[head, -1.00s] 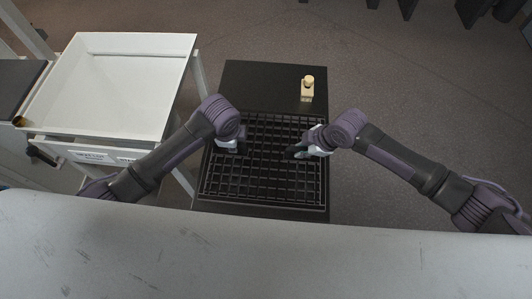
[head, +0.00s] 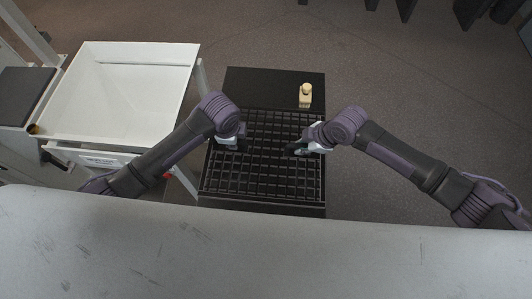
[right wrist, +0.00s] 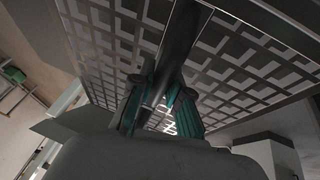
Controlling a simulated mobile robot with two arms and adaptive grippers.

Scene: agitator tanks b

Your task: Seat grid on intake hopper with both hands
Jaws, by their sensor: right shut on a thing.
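The grid (head: 258,180) is a black lattice panel over a black stand. My right gripper (head: 299,149) is at the right half of the grid and is shut on it. In the right wrist view the fingers (right wrist: 165,100) meet at a dark bar of the grid (right wrist: 235,60). My left gripper (head: 232,141) is at the left half of the grid. Its fingertips are too hidden to tell whether they are closed. I cannot tell if the grid is clear of the stand. The intake hopper (head: 135,95) appears as a white, open, empty bin at the left.
The black stand's bare far strip (head: 260,85) shows beyond the grid. A small cream bottle (head: 305,97) stands there, close to the grid's far right edge. A grey frame with a dark panel (head: 25,95) is left of the hopper. The floor at right is clear.

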